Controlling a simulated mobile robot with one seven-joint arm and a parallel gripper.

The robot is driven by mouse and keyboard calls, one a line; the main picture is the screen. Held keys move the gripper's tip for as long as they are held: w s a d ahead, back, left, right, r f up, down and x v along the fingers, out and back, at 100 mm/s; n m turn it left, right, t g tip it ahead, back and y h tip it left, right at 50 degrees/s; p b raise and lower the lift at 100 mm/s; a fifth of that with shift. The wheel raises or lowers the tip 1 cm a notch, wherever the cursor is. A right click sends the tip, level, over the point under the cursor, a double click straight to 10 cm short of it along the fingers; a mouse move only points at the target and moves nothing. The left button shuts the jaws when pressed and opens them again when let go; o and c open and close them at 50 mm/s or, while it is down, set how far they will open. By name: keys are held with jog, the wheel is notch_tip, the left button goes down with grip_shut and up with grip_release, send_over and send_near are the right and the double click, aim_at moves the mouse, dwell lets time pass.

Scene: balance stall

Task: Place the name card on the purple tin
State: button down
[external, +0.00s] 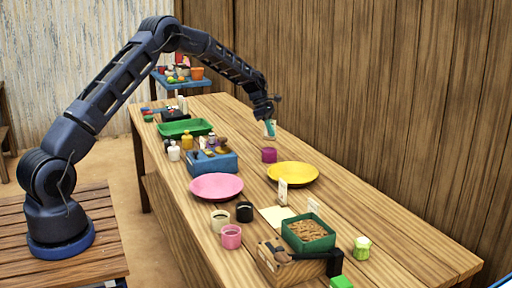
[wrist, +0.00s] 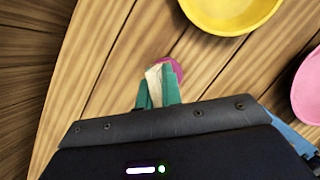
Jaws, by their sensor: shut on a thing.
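My gripper (external: 268,124) is shut on a pale name card (external: 272,129) and holds it above the far part of the table. In the wrist view the card (wrist: 154,84) sits between the green fingertips (wrist: 157,90). The purple tin (external: 268,155) stands on the table below my gripper, with a clear gap under the card in the external view. In the wrist view the tin (wrist: 179,70) shows just past the fingertips, partly hidden by the card and a finger.
A yellow plate (external: 293,180) lies near the tin, and a pink plate (external: 217,187) lies farther left. A blue crate (external: 212,167) with several items stands left of the tin. Bare table surrounds the tin.

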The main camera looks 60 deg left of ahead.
aim_at(271, 139)
jog(key=shift+f, duration=2.05)
jog(key=shift+f, duration=0.1)
jog(key=c, duration=1.6)
grip_release()
jog(key=shift+o, duration=0.2)
